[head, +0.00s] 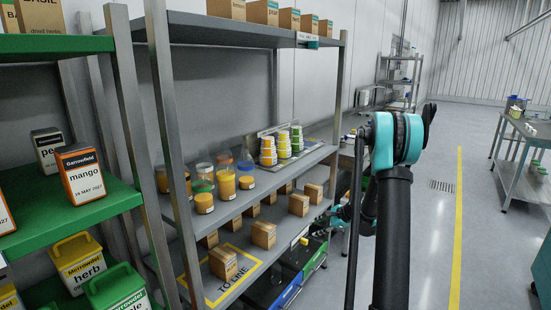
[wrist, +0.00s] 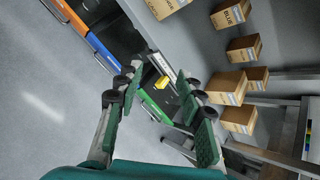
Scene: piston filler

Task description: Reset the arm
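My gripper (wrist: 158,105) shows in the wrist view with its two green-padded fingers spread wide apart. Nothing is held between the fingers. Beyond the gap, a small yellow item (wrist: 162,82) shows near a green-fronted drawer or bin (wrist: 156,107), well past the fingertips. In the head view my arm rises in front of the aisle, with a dark link and a teal joint at the right of the shelf rack. The gripper itself is mostly hidden behind the arm there, low beside the rack.
A grey shelf rack (head: 243,190) holds jars, stacked tubs (head: 283,143) and small cartons (head: 263,235). Blue and green bins (head: 300,262) sit beneath. A green shelf (head: 70,217) with labelled containers stands at left. A metal table (head: 525,135) stands at right. The aisle floor (head: 430,240) is clear.

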